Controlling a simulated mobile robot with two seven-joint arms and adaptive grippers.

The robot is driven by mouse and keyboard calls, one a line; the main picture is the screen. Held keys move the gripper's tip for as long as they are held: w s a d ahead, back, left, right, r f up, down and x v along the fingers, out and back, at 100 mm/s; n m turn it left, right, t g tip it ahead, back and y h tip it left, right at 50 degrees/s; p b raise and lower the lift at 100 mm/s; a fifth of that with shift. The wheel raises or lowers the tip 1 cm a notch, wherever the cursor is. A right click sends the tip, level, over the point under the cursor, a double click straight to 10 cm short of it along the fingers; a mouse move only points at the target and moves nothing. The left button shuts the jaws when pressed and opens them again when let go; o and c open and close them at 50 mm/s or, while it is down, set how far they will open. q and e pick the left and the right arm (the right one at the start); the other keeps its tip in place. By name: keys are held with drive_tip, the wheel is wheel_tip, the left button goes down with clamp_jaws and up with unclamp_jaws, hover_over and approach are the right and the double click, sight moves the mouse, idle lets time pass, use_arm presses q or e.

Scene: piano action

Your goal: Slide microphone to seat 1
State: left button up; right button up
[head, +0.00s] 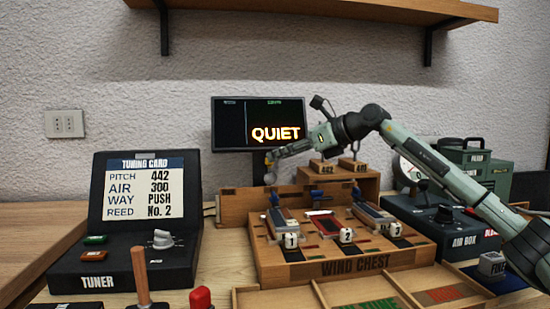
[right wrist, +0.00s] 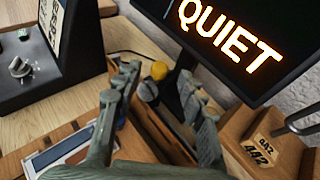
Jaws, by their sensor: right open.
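The microphone appears to be the small yellow-tipped piece (right wrist: 158,70) with a grey body, at the back of the wind chest. Seat 1 (head: 291,240) is the leftmost numbered place on the wind chest (head: 345,266), in front of the wooden back rail (head: 238,206). My left gripper is not in view.
A monitor (head: 232,125) reading QUIET stands close behind the gripper. Wooden blocks marked 442 (head: 325,168) and 440 stand on a step to the right. The tuner (head: 120,262) is at left, the air box (head: 425,225) at right. A compartmented tray (head: 275,298) lies in front.

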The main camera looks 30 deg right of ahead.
drive_tip(key=v, duration=0.8)
drive_tip(key=shift+s+d, duration=0.2)
drive_tip(key=shift+s, duration=0.1)
